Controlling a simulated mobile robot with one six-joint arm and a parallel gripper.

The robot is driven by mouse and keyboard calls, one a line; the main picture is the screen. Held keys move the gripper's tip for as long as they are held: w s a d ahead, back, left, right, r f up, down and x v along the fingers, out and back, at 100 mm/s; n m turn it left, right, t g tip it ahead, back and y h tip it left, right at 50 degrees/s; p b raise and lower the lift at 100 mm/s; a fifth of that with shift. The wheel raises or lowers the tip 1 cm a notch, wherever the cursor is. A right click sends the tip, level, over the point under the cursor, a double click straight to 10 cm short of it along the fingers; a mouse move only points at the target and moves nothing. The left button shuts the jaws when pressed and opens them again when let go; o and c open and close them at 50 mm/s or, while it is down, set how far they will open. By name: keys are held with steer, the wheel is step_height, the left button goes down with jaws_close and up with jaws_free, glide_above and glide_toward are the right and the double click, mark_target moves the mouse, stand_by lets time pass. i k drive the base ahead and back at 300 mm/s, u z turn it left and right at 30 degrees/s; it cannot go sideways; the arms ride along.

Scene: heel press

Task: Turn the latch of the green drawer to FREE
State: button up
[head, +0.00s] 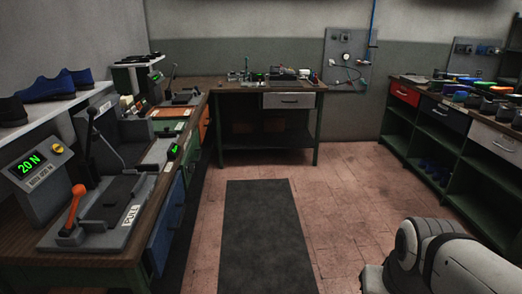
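The green drawer (193,153) shows edge-on in the front of the left bench, between a blue drawer and an orange drawer. Its latch is too small or hidden to make out, so I cannot tell which way it is set. My gripper is not in view; only a white, rounded part of my arm shows at the lower right.
The blue drawer (165,228) is nearer. A dark mat (265,240) lies on clear floor. Shelves (445,160) line the right side.

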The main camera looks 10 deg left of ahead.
mark_target(191, 169)
steer(key=u, duration=0.1)
steer(key=i, duration=1.55)
steer(key=u, duration=0.65)
steer(key=i, duration=0.35)
steer(key=u, duration=0.25)
steer(key=k, duration=0.75)
steer(key=u, duration=0.2)
steer(key=i, duration=0.75)
steer(key=z, duration=0.05)
